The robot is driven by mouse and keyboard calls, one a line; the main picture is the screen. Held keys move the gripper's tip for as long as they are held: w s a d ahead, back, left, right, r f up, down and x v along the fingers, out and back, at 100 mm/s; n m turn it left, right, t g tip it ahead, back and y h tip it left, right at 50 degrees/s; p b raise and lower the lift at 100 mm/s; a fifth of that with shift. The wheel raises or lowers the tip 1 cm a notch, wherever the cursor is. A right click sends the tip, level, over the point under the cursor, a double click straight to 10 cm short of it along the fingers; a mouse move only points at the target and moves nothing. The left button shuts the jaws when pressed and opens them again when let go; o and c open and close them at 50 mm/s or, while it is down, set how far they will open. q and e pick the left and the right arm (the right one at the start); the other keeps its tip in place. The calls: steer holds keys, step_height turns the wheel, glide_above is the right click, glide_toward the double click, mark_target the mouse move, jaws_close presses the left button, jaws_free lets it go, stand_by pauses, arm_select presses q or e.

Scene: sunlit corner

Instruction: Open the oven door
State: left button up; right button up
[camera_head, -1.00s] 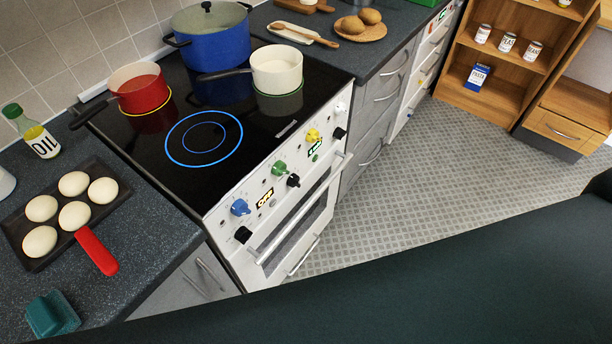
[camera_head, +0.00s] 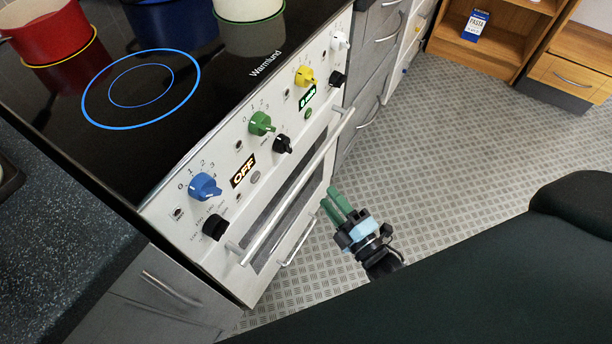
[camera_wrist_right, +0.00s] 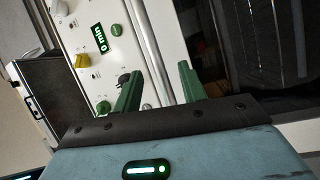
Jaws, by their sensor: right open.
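The white oven (camera_head: 262,150) has a long straight handle bar (camera_head: 300,180) across the top of its door, and the door (camera_head: 290,205) looks shut. My right gripper (camera_head: 332,197) is open and empty, in front of the door and to the right of the bar in the head view. In the right wrist view, the handle bar (camera_wrist_right: 150,55) runs into the gap between the green fingers (camera_wrist_right: 160,85). The fingers appear short of the bar, not touching it. Dark glass with rack lines (camera_wrist_right: 240,40) shows right of the bar. My left gripper is out of view.
Blue (camera_head: 204,186), green (camera_head: 262,123) and yellow (camera_head: 304,76) knobs stick out above the handle. A second, lower handle (camera_head: 299,243) is below the door. Red (camera_head: 48,38) and white (camera_head: 248,8) pots stand on the hob. The patterned floor (camera_head: 440,140) is clear.

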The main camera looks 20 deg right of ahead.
mark_target(309, 170)
steer(key=shift+n+t+y, duration=0.3)
steer(key=shift+n+t, duration=0.1)
steer(key=shift+n, duration=0.3)
steer(key=shift+b+x, duration=0.35)
steer(key=shift+x, duration=4.55)
steer(key=shift+d+r, duration=0.1)
steer(key=shift+d, duration=0.05)
jaws_close()
